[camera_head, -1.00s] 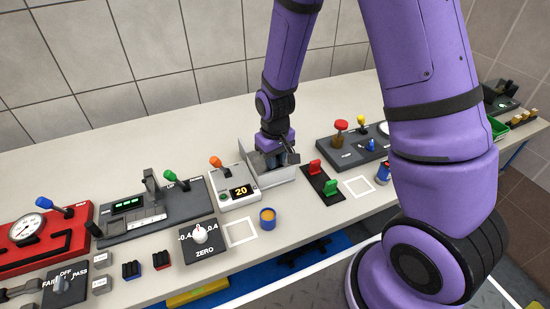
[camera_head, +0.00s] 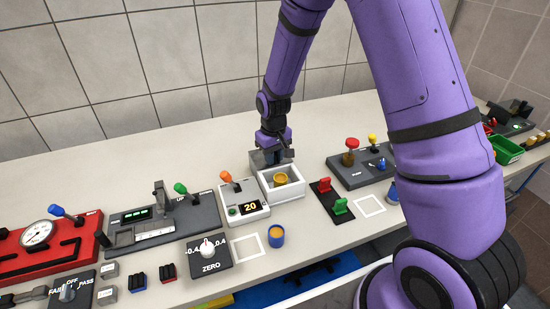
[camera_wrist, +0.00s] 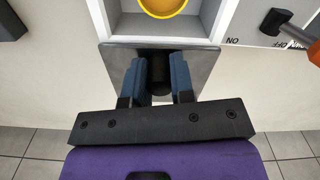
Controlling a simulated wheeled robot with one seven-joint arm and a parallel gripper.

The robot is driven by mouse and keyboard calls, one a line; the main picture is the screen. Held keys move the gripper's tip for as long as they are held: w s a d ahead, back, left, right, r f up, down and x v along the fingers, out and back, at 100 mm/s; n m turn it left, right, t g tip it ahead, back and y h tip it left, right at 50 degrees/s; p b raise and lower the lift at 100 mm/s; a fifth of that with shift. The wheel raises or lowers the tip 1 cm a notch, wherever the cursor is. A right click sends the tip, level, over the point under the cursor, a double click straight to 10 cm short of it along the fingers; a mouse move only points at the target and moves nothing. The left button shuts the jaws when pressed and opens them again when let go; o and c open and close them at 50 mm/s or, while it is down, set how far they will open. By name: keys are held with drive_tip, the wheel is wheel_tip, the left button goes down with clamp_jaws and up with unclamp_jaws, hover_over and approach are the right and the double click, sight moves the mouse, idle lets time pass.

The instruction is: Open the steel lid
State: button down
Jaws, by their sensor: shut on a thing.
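The steel lid (camera_head: 257,160) is a grey plate raised at the back edge of a white box (camera_head: 296,190). The box is open at the top, and a yellow round thing (camera_head: 281,178) shows inside it. My gripper (camera_head: 276,154) is at the lid behind the box. In the wrist view, the blue fingers of my gripper (camera_wrist: 158,74) are shut on a black knob (camera_wrist: 159,70) on the lid (camera_wrist: 119,65). The lid lies along the box's edge there, partly hidden by my fingers. Its exact tilt is hard to tell.
The bench behind the box is clear.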

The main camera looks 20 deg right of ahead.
drive_tip(key=c, duration=1)
unclamp_jaws()
wheel_tip(320, 180, up, 10)
drive_tip(key=shift+f, duration=0.2)
drive_tip(key=shift+r, duration=0.6)
